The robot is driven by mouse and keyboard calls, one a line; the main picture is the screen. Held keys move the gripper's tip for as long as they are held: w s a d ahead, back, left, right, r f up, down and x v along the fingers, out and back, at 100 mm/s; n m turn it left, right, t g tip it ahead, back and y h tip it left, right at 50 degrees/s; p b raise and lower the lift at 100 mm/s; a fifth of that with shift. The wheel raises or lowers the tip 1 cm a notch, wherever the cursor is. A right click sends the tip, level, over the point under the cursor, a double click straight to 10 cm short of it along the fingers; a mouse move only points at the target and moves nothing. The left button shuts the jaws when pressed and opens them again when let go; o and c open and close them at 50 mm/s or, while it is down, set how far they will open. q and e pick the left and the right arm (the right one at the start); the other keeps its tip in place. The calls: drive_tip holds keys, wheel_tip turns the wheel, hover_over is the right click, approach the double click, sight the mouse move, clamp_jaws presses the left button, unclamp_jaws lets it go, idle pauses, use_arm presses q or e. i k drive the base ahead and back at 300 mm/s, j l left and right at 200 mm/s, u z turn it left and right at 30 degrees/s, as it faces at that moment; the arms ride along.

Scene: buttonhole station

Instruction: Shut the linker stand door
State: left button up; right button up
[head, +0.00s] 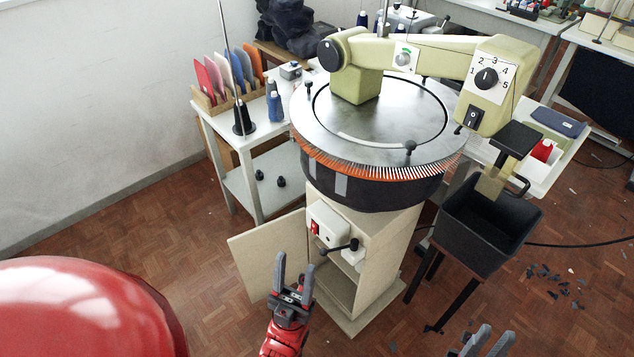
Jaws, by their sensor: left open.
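The linker stand (385,262) is a cream cabinet under the round linking machine. Its door (262,251) is a flat cream panel that stands open, swung out to the left, and the hollow inside of the stand shows. My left gripper (296,262) is open and empty. In the picture it is in front of the stand's opening, just right of the door panel, overlapping its right edge; whether it touches the door I cannot tell. My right gripper (495,335) shows only its fingertips at the bottom edge, apart and empty.
A switch box with a black-knobbed lever (340,247) sticks out from the stand's upper front, close to my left gripper. A black bin (487,226) on legs stands right of the stand. A white side table (240,140) stands behind left. Floor left of the door is clear.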

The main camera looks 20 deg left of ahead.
sight(255, 251)
drive_tip(key=j+z, duration=0.25)
drive_tip(key=z, duration=0.2)
drive_tip(key=j+z, duration=0.25)
drive_tip(key=z, duration=0.15)
drive_tip(key=j+z, duration=0.2)
drive_tip(key=z, duration=0.25)
drive_tip(key=k+j+z, duration=0.15)
drive_tip(key=z, duration=0.25)
drive_tip(key=k+j+z, duration=0.1)
drive_tip(key=z, duration=0.35)
drive_tip(key=k+j+z, duration=0.15)
drive_tip(key=z, duration=0.25)
drive_tip(key=k+j+z, duration=0.2)
drive_tip(key=z, duration=0.2)
drive_tip(key=k+j+z, duration=0.15)
drive_tip(key=z, duration=0.25)
drive_tip(key=k+z, duration=0.35)
drive_tip(key=k+u, duration=0.1)
drive_tip(key=k, duration=0.35)
drive_tip(key=k+j+u, duration=0.1)
drive_tip(key=k, duration=0.35)
drive_tip(key=k+u, duration=0.75)
drive_tip(key=u, duration=0.25)
drive_tip(key=k+j+u, duration=0.35)
drive_tip(key=u, duration=0.15)
drive_tip(key=i+l+u, duration=0.1)
drive_tip(key=i, duration=0.15)
drive_tip(key=k+j, duration=0.15)
drive_tip(key=k, duration=0.2)
